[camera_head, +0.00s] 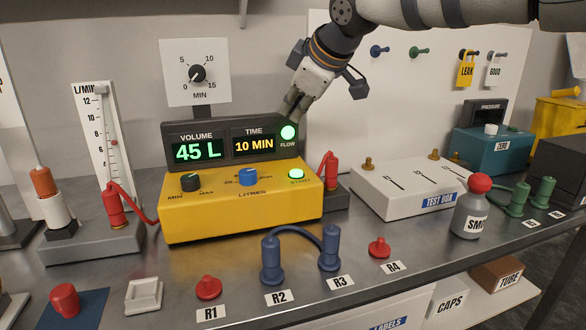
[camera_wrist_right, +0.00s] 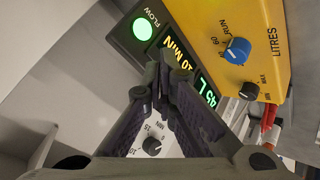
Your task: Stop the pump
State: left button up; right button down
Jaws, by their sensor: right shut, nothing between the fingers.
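The pump is a yellow box (camera_head: 235,221) with a dark display panel behind its top. The display reads VOLUME 45 L (camera_head: 196,152) and TIME 10 MIN (camera_head: 253,144). The green FLOW light (camera_head: 289,132) and the green START button (camera_head: 296,174) are both lit. A black MIN/MAX knob (camera_head: 190,182) and a blue LITRES knob (camera_head: 248,176) sit on top; the blue knob also shows in the wrist view (camera_wrist_right: 237,51). My right gripper (camera_head: 290,112) is shut and empty, pointing down just above the FLOW light and display. My left gripper is out of view.
A flow meter (camera_head: 104,145) stands at the left, with a red hose fitting (camera_head: 115,212). Blue linked caps (camera_head: 271,260) stand in front; a white test box (camera_head: 412,188) is to the right.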

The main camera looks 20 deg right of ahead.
aim_at(294, 172)
jog(key=shift+w+f, duration=0.1)
jog(key=shift+f, duration=4.35)
jog(key=shift+f, duration=0.1)
jog(key=shift+f, duration=0.35)
jog(key=shift+f, duration=0.45)
jog(key=shift+r, duration=0.9)
jog(key=shift+r, duration=0.1)
jog(key=shift+r, duration=2.4)
jog(key=shift+f, duration=0.1)
